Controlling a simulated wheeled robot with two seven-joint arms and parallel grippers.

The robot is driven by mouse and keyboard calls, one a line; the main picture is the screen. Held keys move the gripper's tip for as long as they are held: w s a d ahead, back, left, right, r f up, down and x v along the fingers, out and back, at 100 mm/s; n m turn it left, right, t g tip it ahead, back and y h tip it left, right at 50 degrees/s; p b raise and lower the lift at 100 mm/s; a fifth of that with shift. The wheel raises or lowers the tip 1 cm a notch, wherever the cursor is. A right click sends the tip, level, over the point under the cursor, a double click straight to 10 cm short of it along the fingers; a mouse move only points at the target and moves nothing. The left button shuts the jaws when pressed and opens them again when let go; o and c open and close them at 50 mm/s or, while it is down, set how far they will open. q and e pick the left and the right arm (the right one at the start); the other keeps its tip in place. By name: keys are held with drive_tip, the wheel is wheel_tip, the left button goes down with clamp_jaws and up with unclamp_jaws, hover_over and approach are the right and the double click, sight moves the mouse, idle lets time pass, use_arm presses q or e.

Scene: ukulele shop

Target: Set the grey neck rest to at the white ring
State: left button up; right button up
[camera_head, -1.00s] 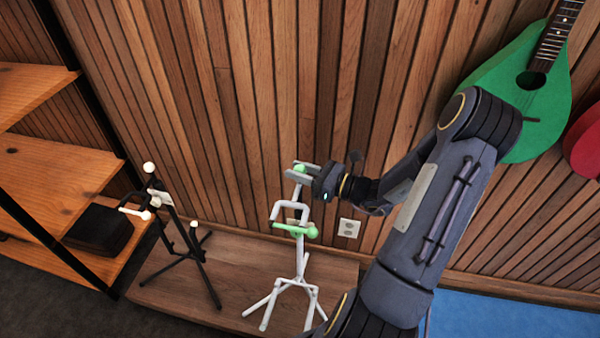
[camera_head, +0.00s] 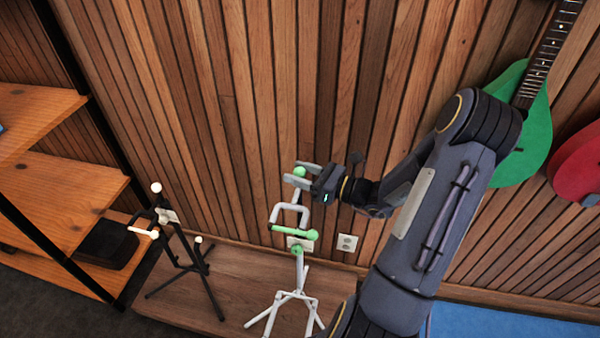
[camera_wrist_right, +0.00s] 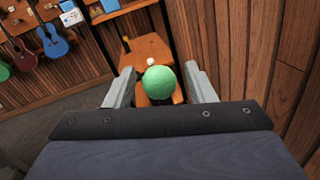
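The grey stand (camera_head: 300,273) stands on the wooden platform. Its grey U-shaped neck rest (camera_head: 290,211) has a green bar below it and a green ball (camera_head: 299,172) at its top. Another green knob (camera_head: 296,250) is on the pole below the bar. I cannot make out a white ring on the pole. My right gripper (camera_head: 301,173) is at the top, with one finger on each side of the green ball. In the wrist view the ball (camera_wrist_right: 158,82) lies between the fingers, with a gap on both sides. My left gripper is not in view.
A black stand (camera_head: 185,255) with white knobs is to the left, near wooden shelves (camera_head: 75,190). The slatted wall (camera_head: 230,150) with an outlet (camera_head: 347,243) is close behind. Green (camera_head: 520,150) and red (camera_head: 575,165) instruments hang at right.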

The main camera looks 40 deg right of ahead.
drive_tip(key=v, duration=0.7)
drive_tip(key=shift+s+d, duration=0.2)
drive_tip(key=shift+s, duration=0.15)
drive_tip(key=shift+s, duration=0.1)
idle(0.4)
